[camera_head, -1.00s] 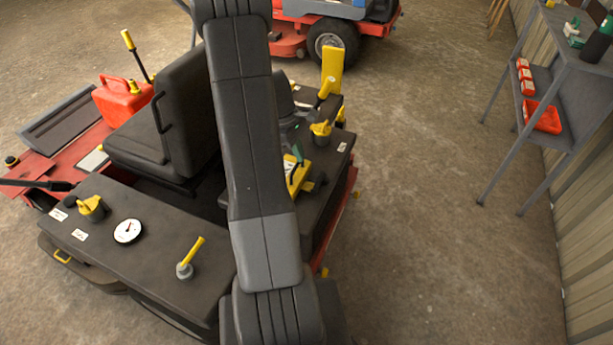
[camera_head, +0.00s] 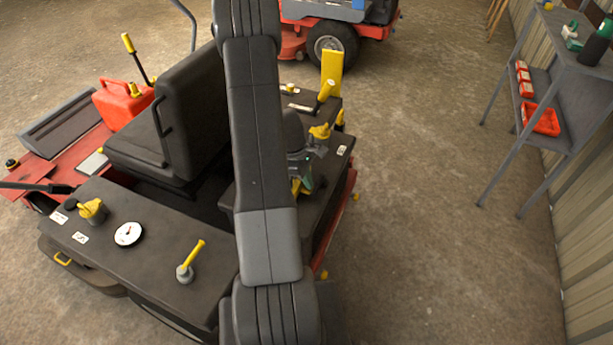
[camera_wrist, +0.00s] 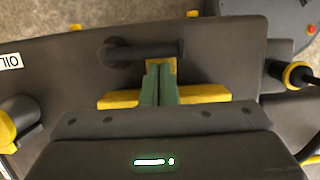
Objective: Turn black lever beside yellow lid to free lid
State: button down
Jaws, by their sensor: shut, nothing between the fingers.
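The black lever (camera_wrist: 145,51) lies crosswise in the wrist view, with its round pivot at the left. The yellow lid (camera_wrist: 205,93) shows on both sides of my fingers, a little nearer than the lever. My gripper (camera_wrist: 160,66) has green fingers shut together with nothing between them. Their tips are at the lever's near side, toward its right end; I cannot tell whether they touch it. In the head view my gripper (camera_head: 304,180) is partly hidden by my arm and covers most of the lid. The lever cannot be made out there.
The dark mower console (camera_head: 327,182) carries yellow-capped fittings (camera_head: 319,131) beyond my gripper. In the wrist view a label reading OIL (camera_wrist: 10,61) is at left, and a black knob with a yellow collar (camera_wrist: 295,75) at right. The floor right of the mower is clear.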

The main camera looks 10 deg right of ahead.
aim_at(319, 199)
jog(key=shift+s+d+n+b, duration=0.2)
jog(key=shift+s+n+b, duration=0.2)
jog(key=shift+n, duration=0.3)
jog(key=n+b, duration=0.1)
jog(key=s+d+n+t+b, duration=0.1)
jog(key=n, duration=0.1)
jog(key=shift+s+d+f+h, duration=0.1)
jog(key=shift+f+h, duration=0.05)
jog(key=shift+h, duration=0.15)
jog(key=n, duration=0.1)
jog(key=s+d+n+t+b, duration=0.1)
jog(key=shift+d+n, duration=0.2)
jog(key=shift+n, duration=0.2)
jog(key=d+n+t, duration=0.1)
jog(key=n, duration=0.1)
jog(key=shift+s+d+n, duration=0.15)
jog(key=shift+d+n, duration=0.05)
jog(key=shift+n, duration=0.2)
jog(key=shift+w+d+r+n+t+p, duration=0.1)
jog(key=shift+w+d+n+t+p, duration=0.1)
jog(key=shift+d+n, duration=0.5)
jog(key=shift+w+d+r+n+t+p, duration=0.15)
jog(key=shift+d+n+p, duration=0.1)
jog(key=shift+d+n, duration=0.45)
jog(key=shift+w+d+f+n+t+p, duration=0.1)
jog(key=shift+d+n+t+p, duration=0.1)
jog(key=shift+d+n, duration=0.5)
jog(key=shift+d, duration=0.15)
jog(key=shift+w+r, duration=0.1)
